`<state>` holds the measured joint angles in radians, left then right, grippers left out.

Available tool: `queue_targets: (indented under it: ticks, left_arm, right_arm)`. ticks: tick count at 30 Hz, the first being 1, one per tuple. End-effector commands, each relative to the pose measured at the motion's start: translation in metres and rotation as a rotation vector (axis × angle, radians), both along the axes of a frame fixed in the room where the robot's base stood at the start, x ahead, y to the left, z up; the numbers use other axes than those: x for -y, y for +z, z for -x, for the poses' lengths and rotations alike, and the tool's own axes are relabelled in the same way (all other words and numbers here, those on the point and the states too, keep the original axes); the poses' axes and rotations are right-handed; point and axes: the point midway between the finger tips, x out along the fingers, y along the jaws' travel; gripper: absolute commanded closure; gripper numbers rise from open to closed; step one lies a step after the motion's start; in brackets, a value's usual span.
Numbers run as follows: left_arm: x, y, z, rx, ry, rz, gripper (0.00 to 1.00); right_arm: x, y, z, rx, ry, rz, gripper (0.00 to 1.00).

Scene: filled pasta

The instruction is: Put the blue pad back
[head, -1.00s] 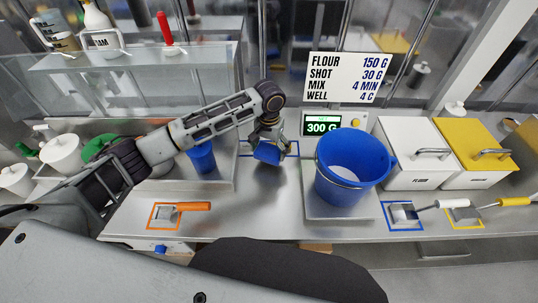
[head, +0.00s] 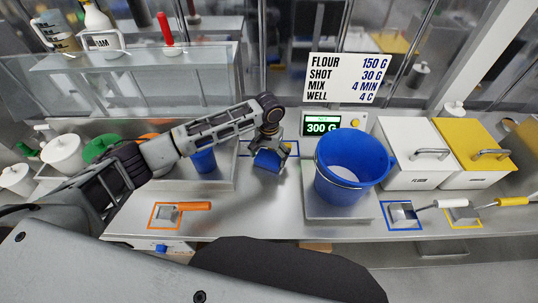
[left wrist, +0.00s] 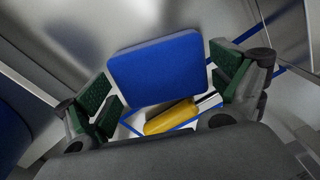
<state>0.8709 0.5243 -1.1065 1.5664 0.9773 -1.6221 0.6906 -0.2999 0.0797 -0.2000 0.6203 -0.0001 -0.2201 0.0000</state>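The blue pad (head: 267,161) is between the fingers of my left gripper (head: 273,156), over the back middle of the steel counter. In the left wrist view the pad (left wrist: 157,68) is a flat, rounded blue block with the green-lined fingers of the gripper (left wrist: 165,92) at its two sides, seemingly shut on it. A blue outline (head: 246,155) is marked on the counter behind and beside the pad. A yellow-handled thing (left wrist: 170,117) lies below the pad, partly hidden by it. My right gripper is not in view.
A blue bucket (head: 335,190) stands on the scale to the right. A blue cup (head: 204,161) stands on a tray to the left. An orange-handled scraper (head: 185,208) lies in an orange outline at front left. White and yellow bins (head: 410,165) stand at right.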

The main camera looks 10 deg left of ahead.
Motion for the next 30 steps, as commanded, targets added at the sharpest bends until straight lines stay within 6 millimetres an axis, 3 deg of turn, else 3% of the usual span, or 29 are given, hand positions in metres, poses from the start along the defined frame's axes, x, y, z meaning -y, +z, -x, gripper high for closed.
queue_targets:
  ticks: [16, 23, 30]
  left_arm:
    - [0.0, 0.003, 0.0, 0.0, 0.001, -0.001, 0.0]
    - [0.0, 0.025, 0.0, 0.001, 0.0, 0.0, 0.0]
    - [0.0, 0.059, -0.001, 0.002, 0.0, 0.001, 0.0]
  right_arm:
    - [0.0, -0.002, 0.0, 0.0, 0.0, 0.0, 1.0]
    - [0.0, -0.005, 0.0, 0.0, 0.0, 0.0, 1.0]
    - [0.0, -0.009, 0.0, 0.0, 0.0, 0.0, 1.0]
